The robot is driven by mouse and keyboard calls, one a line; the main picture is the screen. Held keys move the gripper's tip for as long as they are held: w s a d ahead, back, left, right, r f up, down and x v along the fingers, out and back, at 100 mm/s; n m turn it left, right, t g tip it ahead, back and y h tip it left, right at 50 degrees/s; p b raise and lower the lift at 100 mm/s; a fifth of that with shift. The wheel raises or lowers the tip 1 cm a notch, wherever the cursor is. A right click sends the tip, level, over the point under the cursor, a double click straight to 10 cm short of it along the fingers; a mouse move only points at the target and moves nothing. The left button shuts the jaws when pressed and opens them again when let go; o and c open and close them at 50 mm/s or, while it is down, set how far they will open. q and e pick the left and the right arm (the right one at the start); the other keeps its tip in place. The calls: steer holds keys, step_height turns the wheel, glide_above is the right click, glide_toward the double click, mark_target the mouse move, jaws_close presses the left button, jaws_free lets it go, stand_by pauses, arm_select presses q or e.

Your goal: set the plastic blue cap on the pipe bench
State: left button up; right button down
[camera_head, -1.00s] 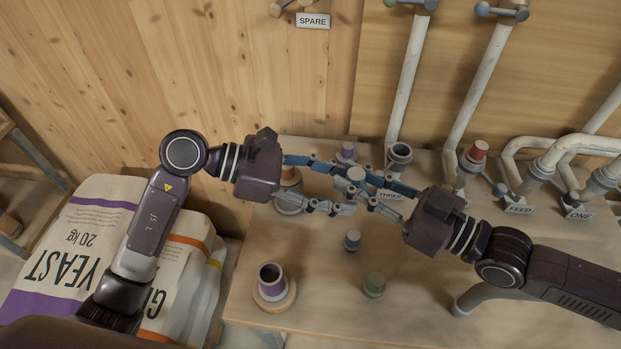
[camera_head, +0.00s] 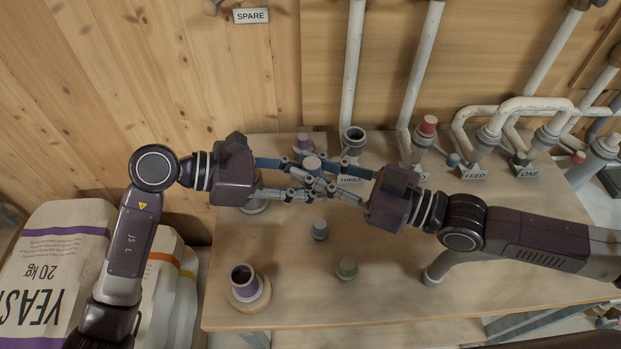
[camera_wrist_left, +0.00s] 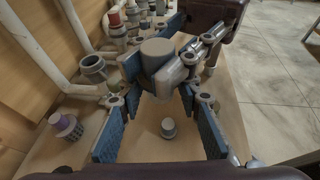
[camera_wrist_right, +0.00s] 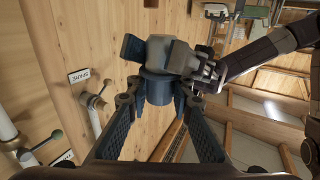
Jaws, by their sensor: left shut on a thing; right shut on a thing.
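The blue cap (camera_head: 312,163) is held in the air above the bench, between my two grippers. Its rounded top looks grey in the left wrist view (camera_wrist_left: 158,52), and its dark blue end shows in the right wrist view (camera_wrist_right: 158,92). My left gripper (camera_head: 303,177) is shut on it from the left, my right gripper (camera_head: 326,180) from the right. Their fingers cross closely around it and hide part of it. The pipe bench (camera_head: 410,290) has a bare wooden top below them.
On the bench stand a small grey cap (camera_head: 319,229), a green cap (camera_head: 347,268) and a purple cup (camera_head: 243,282) on a round base. An open pipe (camera_head: 355,137) and a red-capped pipe (camera_head: 428,126) rise behind. Sacks (camera_head: 50,270) stand at left. The front right of the bench is clear.

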steer(key=c, duration=1.6)
jaws_free()
arm_select(q)
steer(key=shift+r, duration=0.1)
